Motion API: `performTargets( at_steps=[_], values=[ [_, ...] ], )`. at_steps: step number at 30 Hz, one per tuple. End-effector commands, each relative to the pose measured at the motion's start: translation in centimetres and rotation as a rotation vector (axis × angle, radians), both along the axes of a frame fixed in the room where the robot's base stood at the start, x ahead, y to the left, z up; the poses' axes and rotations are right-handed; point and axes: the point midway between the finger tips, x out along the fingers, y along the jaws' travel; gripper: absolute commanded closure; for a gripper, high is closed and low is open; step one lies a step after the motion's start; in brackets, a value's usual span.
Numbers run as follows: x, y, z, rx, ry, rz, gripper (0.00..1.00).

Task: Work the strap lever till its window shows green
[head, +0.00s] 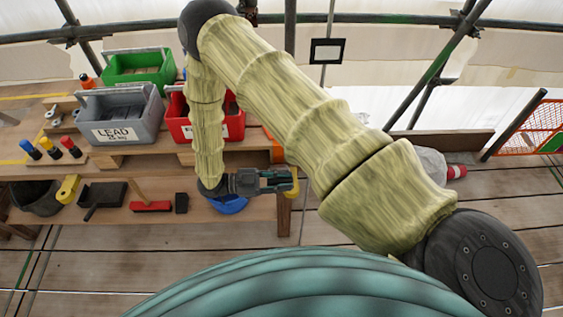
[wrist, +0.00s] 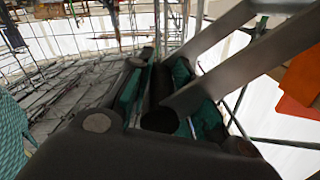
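My gripper (head: 262,181) is at the right end of the wooden bench's lower shelf in the head view, pointing right. In the wrist view its teal finger pads (wrist: 157,88) stand on both sides of a dark round bar. Two grey metal plates run from this bar to the upper right, and I take them with the bar as the strap lever (wrist: 225,55). The pads look closed on the bar, though dark finger parts hide some of the contact. A small yellow part (head: 294,182) shows just past the fingertips in the head view. I can see no window and no green in one.
The bench holds a grey bin (head: 125,132) marked LEAD, a green bin (head: 140,75) and a red bin (head: 180,130). A blue bowl (head: 228,205) is just below my gripper. An orange thing (head: 276,150) is above it. The plank floor in front is clear.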

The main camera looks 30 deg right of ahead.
Motion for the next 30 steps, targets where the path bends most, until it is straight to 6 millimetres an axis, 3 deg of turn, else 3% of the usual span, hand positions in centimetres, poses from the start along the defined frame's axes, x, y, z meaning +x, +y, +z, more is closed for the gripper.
performTargets(
  at_steps=[3, 17, 30],
  values=[
    [0.1, 0.0, 0.0, 0.001, 0.0, 0.001, 0.56],
    [0.4, 0.7, 0.0, 0.001, 0.0, 0.003, 0.56],
    [4.1, 7.1, -0.1, 0.001, -0.001, 0.005, 0.56]
  ],
)
